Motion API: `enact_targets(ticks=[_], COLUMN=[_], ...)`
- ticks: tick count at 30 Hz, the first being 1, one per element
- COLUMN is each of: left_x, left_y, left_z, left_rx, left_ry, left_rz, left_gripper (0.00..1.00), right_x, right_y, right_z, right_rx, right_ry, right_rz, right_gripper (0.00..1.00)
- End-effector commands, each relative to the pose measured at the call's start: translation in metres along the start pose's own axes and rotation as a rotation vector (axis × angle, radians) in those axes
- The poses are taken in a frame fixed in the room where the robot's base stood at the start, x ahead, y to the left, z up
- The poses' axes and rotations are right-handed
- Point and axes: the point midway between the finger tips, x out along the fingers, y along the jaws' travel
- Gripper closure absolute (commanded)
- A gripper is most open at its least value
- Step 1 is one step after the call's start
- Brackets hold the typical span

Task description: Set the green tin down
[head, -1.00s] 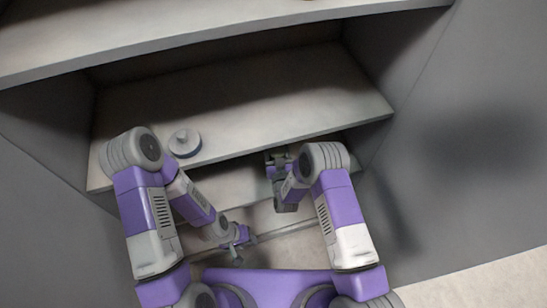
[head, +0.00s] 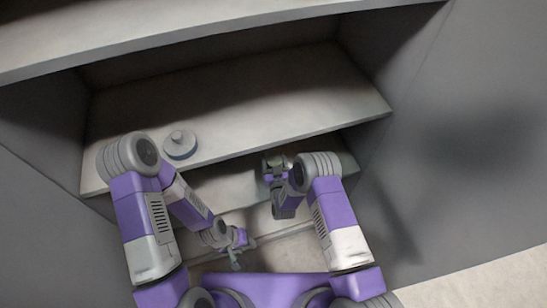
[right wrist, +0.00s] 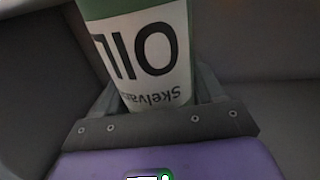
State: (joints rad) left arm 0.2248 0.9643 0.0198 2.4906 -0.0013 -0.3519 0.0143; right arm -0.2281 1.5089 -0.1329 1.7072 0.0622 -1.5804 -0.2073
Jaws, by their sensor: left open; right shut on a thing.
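The green tin (right wrist: 150,45) has a white label reading "OIL" and fills the top middle of the right wrist view. My right gripper (right wrist: 160,98) is shut on it, with a finger on either side. In the head view my right gripper (head: 276,170) is by the lower shelf, below the front edge of the middle shelf. I cannot make out the tin clearly there, nor whether it touches a surface. My left gripper (head: 238,250) is open and empty, lower and to the left.
A grey round lidded object (head: 180,145) stands on the middle shelf (head: 270,100), near its front left. The rest of that shelf is bare. An upper shelf (head: 200,38) crosses above. The lower shelf (head: 225,190) is partly hidden by my arms. Grey walls flank the shelves.

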Motion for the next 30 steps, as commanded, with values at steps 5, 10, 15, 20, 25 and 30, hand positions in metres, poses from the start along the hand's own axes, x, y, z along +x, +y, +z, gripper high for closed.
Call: enact_targets(ticks=[5, 10, 15, 20, 25, 30], left_x=[0.000, 0.000, 0.000, 0.000, -0.010, -0.021], left_y=[0.000, 0.000, 0.000, 0.000, 0.004, 0.008], left_z=[0.000, 0.000, 0.000, 0.000, 0.001, 0.001], left_rx=[0.000, 0.000, 0.000, 0.000, 0.000, 0.000], left_ry=[0.000, 0.000, 0.000, 0.000, 0.000, 0.000], left_rz=[0.000, 0.000, 0.000, 0.000, 0.000, 0.000], left_gripper=[0.57, 0.57, 0.57, 0.57, 0.57, 0.57], right_x=[0.000, 0.000, 0.000, 0.001, -0.028, -0.068], right_y=[0.000, 0.000, 0.000, 0.000, 0.000, 0.000], right_z=[0.000, 0.000, 0.000, -0.010, -0.013, -0.013], right_rx=[0.000, 0.000, 0.000, 0.000, 0.000, 0.000], right_ry=[0.000, 0.000, 0.000, 0.002, -0.007, -0.007], right_rz=[0.000, 0.001, 0.001, 0.001, -0.001, 0.000], right_gripper=[0.20, 0.07, 0.07, 0.07, 0.07, 0.07])
